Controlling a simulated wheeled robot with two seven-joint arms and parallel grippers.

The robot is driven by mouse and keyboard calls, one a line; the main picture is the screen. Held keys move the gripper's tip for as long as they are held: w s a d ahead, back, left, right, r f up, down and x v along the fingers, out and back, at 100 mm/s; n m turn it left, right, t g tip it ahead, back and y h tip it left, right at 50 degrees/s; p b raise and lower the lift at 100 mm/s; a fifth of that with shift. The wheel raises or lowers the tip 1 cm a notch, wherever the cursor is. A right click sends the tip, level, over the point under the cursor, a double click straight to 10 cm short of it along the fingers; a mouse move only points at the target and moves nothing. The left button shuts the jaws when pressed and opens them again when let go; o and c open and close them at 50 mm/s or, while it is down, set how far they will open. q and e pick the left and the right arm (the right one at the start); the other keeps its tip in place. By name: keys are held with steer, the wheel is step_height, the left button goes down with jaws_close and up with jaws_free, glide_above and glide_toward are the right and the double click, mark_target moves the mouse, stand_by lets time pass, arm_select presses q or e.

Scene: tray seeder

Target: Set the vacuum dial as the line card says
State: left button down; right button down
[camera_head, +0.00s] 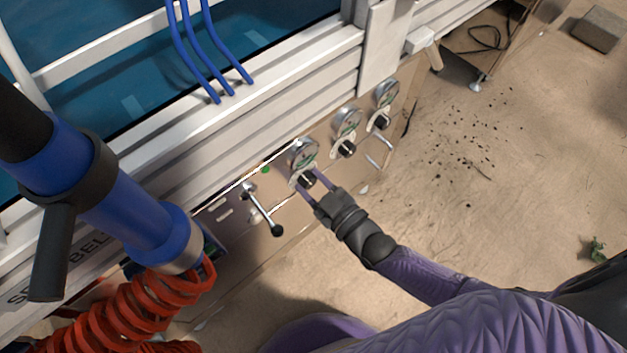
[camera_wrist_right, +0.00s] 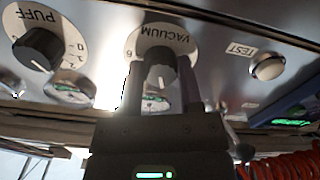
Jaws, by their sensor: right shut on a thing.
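The vacuum dial (camera_wrist_right: 160,68) is a dark knob on a white round plate marked VACUUM in the right wrist view. In the head view the vacuum dial (camera_head: 307,178) sits on the panel below the leftmost of several round gauges. My right gripper (camera_wrist_right: 160,80) is shut on the knob, one finger on each side; it also shows in the head view (camera_head: 314,187). The knob's pointer and most of the scale are hidden or too small to read. The line card is not clearly in view. My left gripper is not in view.
A PUFF dial (camera_wrist_right: 38,50) is beside the vacuum dial, and a TEST button (camera_wrist_right: 268,67) is on its other side. A lever with a black knob (camera_head: 277,230) stands out from the panel. A blue pipe (camera_head: 135,215) and red coiled hose (camera_head: 140,310) are at left.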

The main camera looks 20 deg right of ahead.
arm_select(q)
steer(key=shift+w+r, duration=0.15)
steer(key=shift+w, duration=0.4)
arm_select(e)
steer(key=shift+n, duration=1)
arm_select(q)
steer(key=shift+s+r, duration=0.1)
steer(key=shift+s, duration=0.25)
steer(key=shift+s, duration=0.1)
arm_select(e)
steer(key=shift+c, duration=1.3)
jaws_free()
arm_select(q)
steer(key=shift+p, duration=0.3)
arm_select(e)
steer(key=shift+s+d, duration=0.1)
steer(key=shift+s, duration=0.15)
arm_select(q)
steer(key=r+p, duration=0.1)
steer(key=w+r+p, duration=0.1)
steer(key=p, duration=0.1)
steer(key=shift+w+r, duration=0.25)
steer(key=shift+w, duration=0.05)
arm_select(e)
steer(key=v, duration=0.9)
steer(key=shift+s, duration=0.25)
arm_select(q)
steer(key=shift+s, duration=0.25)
